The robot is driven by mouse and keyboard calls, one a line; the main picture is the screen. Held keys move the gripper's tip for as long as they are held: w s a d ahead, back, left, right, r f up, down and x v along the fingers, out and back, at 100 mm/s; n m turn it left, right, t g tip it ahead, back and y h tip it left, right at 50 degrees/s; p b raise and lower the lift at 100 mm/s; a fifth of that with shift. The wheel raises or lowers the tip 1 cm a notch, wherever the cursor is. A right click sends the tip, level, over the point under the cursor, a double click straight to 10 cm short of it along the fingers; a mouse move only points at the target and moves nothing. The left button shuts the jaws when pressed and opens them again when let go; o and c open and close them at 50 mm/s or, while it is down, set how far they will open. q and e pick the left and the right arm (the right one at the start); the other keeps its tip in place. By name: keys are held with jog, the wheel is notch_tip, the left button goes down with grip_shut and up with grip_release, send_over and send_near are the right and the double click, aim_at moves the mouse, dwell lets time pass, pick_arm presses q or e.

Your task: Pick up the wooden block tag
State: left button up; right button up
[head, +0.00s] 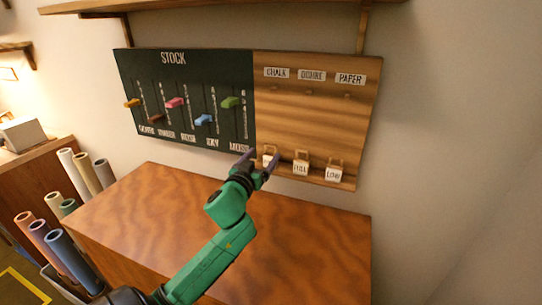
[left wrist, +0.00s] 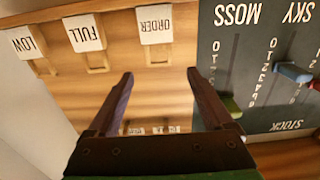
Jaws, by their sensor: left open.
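Three pale block tags hang in a row along the bottom of the wooden half of the wall board. The ORDER tag (head: 267,161) is partly hidden by my left gripper in the head view; it shows clearly in the left wrist view (left wrist: 154,25). The FULL tag (head: 301,168) hangs to its right, also in the left wrist view (left wrist: 84,33). The LOW tag (head: 333,173) is farthest right, also in the left wrist view (left wrist: 27,42). My left gripper (head: 259,156) is open and empty, close to the ORDER tag. In the left wrist view its fingers (left wrist: 160,74) point toward that tag, apart from it.
The dark STOCK panel (head: 180,75) has several coloured sliders; the green one (head: 232,102) is nearest my gripper. CHALK (head: 276,73), DESIRE-like and PAPER (head: 350,78) labels sit above. A wooden cabinet top (head: 150,205) below is clear. Rolled tubes (head: 70,250) stand at left.

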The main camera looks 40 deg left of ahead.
pick_arm(q)
jog(key=p+x, duration=0.1)
jog(key=x, duration=0.4)
jog(key=shift+f, duration=0.1)
jog(key=shift+w+f, duration=0.2)
jog(key=shift+w, duration=0.05)
jog(key=shift+c, duration=0.6)
jog(key=shift+s, duration=0.1)
jog(key=c, duration=1)
jog(key=shift+r, duration=0.1)
grip_shut()
pick_arm(e)
jog(key=shift+w+a+r, duration=0.25)
jog(key=shift+w+r, duration=0.2)
jog(key=shift+w, duration=0.1)
jog(key=shift+w+a+r, duration=0.25)
jog(key=shift+w+r, duration=0.15)
jog(key=shift+w, duration=0.15)
pick_arm(q)
notch_tip(320, 180, up, 10)
pick_arm(e)
jog(key=shift+d, duration=0.2)
